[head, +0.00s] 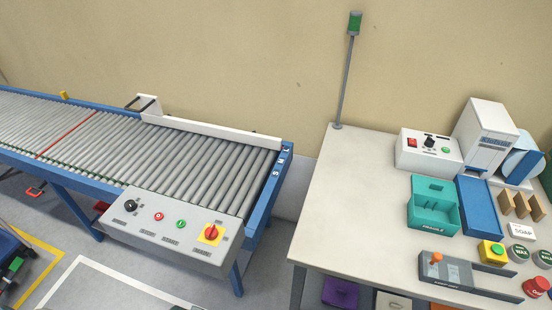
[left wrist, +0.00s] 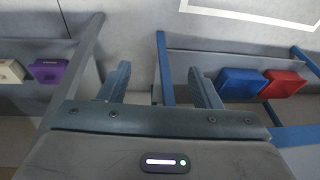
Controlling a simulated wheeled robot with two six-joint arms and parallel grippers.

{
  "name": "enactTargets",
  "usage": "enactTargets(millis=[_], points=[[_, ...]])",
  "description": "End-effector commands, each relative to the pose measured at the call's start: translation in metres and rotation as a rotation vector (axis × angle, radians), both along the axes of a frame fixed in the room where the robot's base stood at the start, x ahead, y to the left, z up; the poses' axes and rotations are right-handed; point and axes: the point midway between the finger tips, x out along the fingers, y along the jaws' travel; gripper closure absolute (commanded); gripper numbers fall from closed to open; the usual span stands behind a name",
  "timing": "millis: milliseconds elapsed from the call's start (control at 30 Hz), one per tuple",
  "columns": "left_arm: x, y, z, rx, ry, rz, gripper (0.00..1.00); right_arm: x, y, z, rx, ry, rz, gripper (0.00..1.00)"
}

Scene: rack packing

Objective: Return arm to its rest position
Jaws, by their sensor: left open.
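My left gripper (left wrist: 159,80) shows in the left wrist view with its two fingers spread apart. Nothing is between them, and the floor lies beyond. Neither gripper shows in the head view, and my right gripper is in no view.
A roller conveyor (head: 195,165) with a control panel (head: 170,228) stands left in the head view. A white table (head: 350,190) at right holds a teal box (head: 433,222) and several items. Purple (left wrist: 48,70), blue (left wrist: 240,83) and red (left wrist: 282,84) boxes flank my gripper's view. Floor between is clear.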

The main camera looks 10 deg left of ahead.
Motion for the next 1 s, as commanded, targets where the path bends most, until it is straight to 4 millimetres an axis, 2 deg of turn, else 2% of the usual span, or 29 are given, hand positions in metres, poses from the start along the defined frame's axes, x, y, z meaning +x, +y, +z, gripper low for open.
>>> enactTargets(millis=[33, 200, 267, 400, 500, 600, 733, 867, 1000], points=[[-0.007, 0.003, -0.042, -0.001, 0.019, 0.004, 0.42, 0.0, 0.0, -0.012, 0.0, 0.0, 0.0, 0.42], [-0.038, 0.011, -0.144, -0.003, 0.052, 0.014, 0.42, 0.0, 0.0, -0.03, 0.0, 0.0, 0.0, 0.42], [-0.053, 0.013, -0.177, -0.004, 0.063, 0.017, 0.42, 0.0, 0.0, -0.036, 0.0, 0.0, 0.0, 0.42], [-0.096, 0.017, -0.248, -0.007, 0.092, 0.024, 0.42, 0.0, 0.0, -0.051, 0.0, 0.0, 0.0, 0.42], [-0.13, 0.018, -0.289, -0.009, 0.109, 0.03, 0.42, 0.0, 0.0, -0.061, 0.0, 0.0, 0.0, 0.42], [-0.162, 0.019, -0.319, -0.011, 0.123, 0.033, 0.42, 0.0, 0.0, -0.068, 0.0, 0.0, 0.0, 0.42], [-0.192, 0.02, -0.341, -0.011, 0.136, 0.036, 0.42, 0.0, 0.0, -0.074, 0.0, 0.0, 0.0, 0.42], [-0.206, 0.02, -0.348, -0.012, 0.14, 0.037, 0.42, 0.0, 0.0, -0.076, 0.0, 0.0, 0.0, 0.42], [-0.207, 0.02, -0.349, -0.012, 0.14, 0.037, 0.42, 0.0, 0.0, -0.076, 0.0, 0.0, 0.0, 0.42]])
